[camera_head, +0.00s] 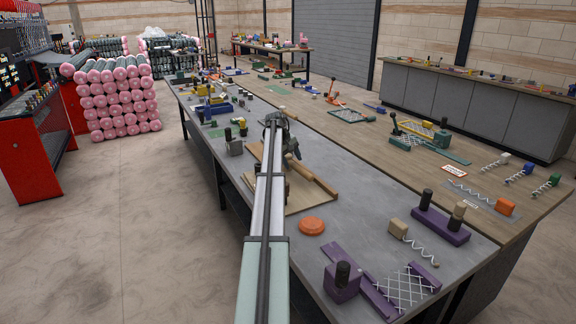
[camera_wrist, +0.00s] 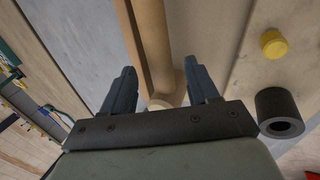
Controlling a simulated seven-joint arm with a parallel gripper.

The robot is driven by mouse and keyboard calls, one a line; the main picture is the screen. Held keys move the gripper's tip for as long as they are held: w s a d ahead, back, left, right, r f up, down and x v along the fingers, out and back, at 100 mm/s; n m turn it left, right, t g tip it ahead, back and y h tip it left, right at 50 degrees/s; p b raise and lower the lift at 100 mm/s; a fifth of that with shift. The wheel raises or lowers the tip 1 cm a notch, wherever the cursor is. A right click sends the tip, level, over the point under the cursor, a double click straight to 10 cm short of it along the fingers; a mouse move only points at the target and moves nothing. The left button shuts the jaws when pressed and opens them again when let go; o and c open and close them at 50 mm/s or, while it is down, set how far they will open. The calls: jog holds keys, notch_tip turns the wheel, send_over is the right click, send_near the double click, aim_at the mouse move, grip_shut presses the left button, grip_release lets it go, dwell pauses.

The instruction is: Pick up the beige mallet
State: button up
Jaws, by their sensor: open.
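My gripper (camera_wrist: 159,68) is open, with its two dark fingers apart in the wrist view. A long beige rounded bar (camera_wrist: 154,38), which looks like the beige mallet's handle, runs from the top edge down between the fingers. A wider beige rounded end (camera_wrist: 168,101) shows low between them, partly hidden by the gripper's dark front plate. I cannot tell whether either finger touches it. In the head view, my gripper (camera_head: 281,135) is over a wooden board (camera_head: 300,203) on the grey table. A beige bar (camera_head: 313,176) lies on that board; the mallet's head is not clear there.
A yellow knob (camera_wrist: 273,43) and a dark hollow cylinder (camera_wrist: 279,111) are right of the fingers in the wrist view. In the head view, an orange disc (camera_head: 312,225) and a purple block (camera_head: 342,279) stand nearer on the table. Bare grey tabletop (camera_head: 365,205) lies right of the board.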

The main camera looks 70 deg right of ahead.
aim_at(293, 164)
jog(key=shift+x, duration=1.9)
jog(key=shift+w, duration=0.1)
grip_shut()
